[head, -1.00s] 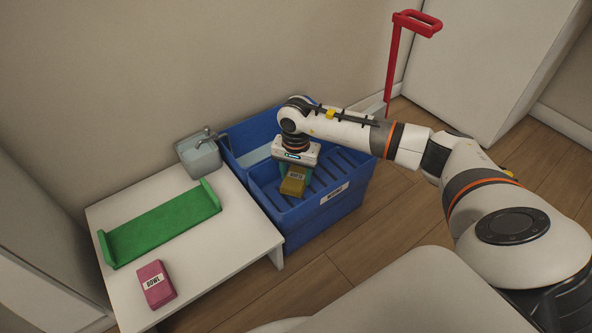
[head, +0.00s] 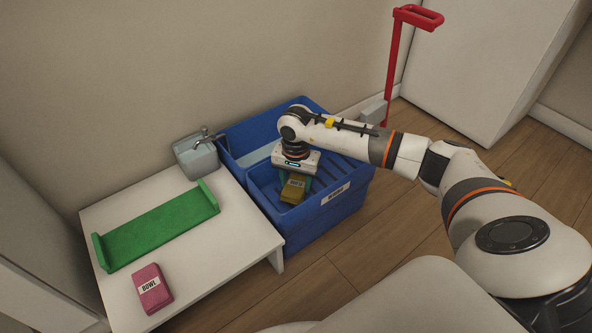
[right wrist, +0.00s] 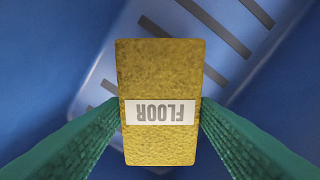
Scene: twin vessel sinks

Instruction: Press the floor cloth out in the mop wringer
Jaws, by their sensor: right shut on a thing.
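The floor cloth is a yellow block with a white label reading FLOOR (right wrist: 162,70). In the head view the floor cloth (head: 292,193) is in the blue wringer's slotted basket. My right gripper (head: 294,180) is shut on it, pointing down; its green fingers flank the cloth in the right wrist view (right wrist: 163,122). The mop wringer (head: 322,215) is a blue bucket with a slotted tray. A red lever handle (head: 394,60) stands upright at its back right. I cannot tell whether the cloth touches the slots. My left gripper is not in view.
A white low table (head: 215,255) stands left of the wringer. It holds a green tray (head: 155,228) and a pink cloth (head: 152,288) labelled BOWL. A grey box with a tap (head: 197,158) is by the wall. Wooden floor (head: 365,265) is open in front.

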